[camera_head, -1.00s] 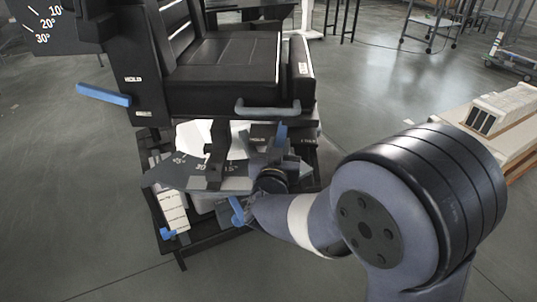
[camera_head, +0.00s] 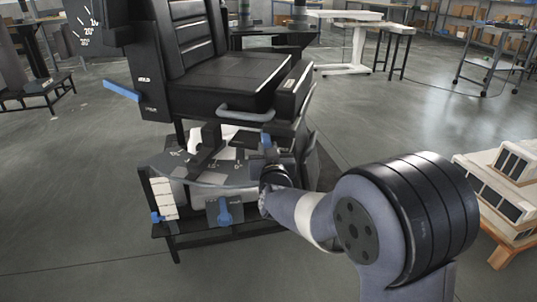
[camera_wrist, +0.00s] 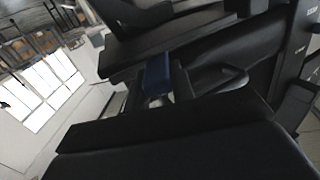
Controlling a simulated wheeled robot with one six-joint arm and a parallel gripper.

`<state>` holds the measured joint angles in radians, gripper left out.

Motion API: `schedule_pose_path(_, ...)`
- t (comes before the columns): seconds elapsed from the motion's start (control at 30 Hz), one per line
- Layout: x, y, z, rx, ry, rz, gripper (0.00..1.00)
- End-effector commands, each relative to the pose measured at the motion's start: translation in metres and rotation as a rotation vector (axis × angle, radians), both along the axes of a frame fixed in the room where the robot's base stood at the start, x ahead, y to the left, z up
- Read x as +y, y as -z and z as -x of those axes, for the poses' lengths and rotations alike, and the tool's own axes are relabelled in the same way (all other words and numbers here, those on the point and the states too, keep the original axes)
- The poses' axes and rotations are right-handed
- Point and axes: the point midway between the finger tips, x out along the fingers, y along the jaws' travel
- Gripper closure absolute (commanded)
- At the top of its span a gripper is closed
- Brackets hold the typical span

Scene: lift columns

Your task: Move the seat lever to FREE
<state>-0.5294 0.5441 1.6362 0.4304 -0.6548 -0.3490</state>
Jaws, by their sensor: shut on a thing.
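A black seat (camera_head: 225,82) stands on a dark base. A small blue lever (camera_head: 266,141) rises below the front right of the seat. My gripper (camera_head: 268,158) is at this lever, with my arm coming in from the right; the fingers are largely hidden in the head view. In the wrist view the blue lever (camera_wrist: 158,72) shows just beyond the dark gripper body, and my gripper is shut on it. The lettering beside this lever is too small to read now. Another blue lever (camera_head: 122,91) sticks out at the left, beside a HOLD label.
A blue handle (camera_head: 224,211) and a white block (camera_head: 164,198) sit on the low front of the base. A grey loop handle (camera_head: 246,113) runs along the seat's front edge. White boxes on a wooden pallet (camera_head: 508,190) stand at the right. Open floor lies in front.

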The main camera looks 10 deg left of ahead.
Motion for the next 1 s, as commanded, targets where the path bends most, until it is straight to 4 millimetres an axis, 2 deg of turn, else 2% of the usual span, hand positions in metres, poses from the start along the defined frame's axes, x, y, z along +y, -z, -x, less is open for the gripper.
schedule_pose_path(0.33,-0.0007,0.0006,-0.0005,0.001,0.001,-0.001,1.00)
schedule_pose_path(0.37,-0.0006,0.0006,-0.0005,0.001,0.001,-0.001,0.75)
schedule_pose_path(0.6,0.0000,0.0003,-0.0003,0.000,-0.001,0.000,0.55)
schedule_pose_path(0.87,0.0001,-0.0002,0.0005,0.000,-0.001,0.000,0.54)
schedule_pose_path(1.0,-0.0021,-0.0009,0.0093,0.001,-0.002,0.000,0.54)
